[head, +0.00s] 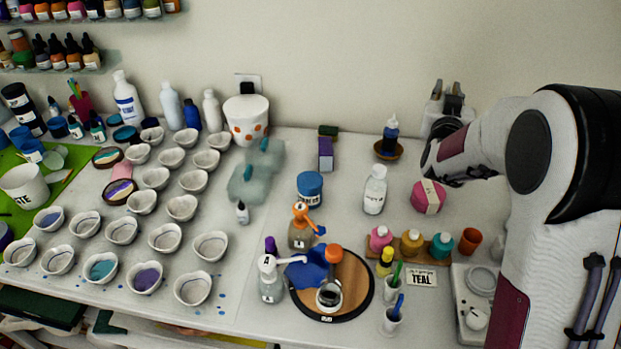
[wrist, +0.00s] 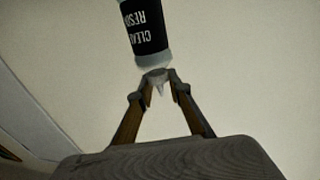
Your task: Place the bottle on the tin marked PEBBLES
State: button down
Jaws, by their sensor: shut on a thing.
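In the wrist view, my gripper (wrist: 160,80) is shut on the neck end of a pale bottle (wrist: 150,60). The bottle has a black label reading CLEAR RESIN, upside down in this view, and its far end is cut off by the frame's top. In the head view, my arm reaches in from the right toward the wall; I cannot make out the bottle there. A blue tin (head: 310,187) with a pale label stands mid-table, its top free; its lettering is too small to read surely as PEBBLES. A pink tin (head: 429,197) with a pale band stands at right.
A white bottle (head: 375,190) stands between the two tins. A round board (head: 350,312) with pumps and cups is in front. Paint pots (head: 412,243) stand in a rack at right. Many small bowls (head: 182,208) fill the left.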

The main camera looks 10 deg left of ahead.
jog(key=s+a+r+n+y, duration=0.25)
jog(key=a+y, duration=0.25)
jog(key=a, duration=0.4)
jog(key=s+a+r+n+y, duration=0.2)
jog(key=a+r+n+y, duration=0.15)
jog(key=a, duration=0.65)
jog(key=s+a+f+n+g+y, duration=0.3)
jog(key=s+a+y, duration=0.4)
jog(key=a, duration=0.3)
jog(key=shift+s+a+f+n+g, duration=0.3)
jog(key=shift+s+n+g, duration=0.25)
jog(key=shift+n+g, duration=0.4)
jog(key=shift+f, duration=0.1)
jog(key=shift+f, duration=3.05)
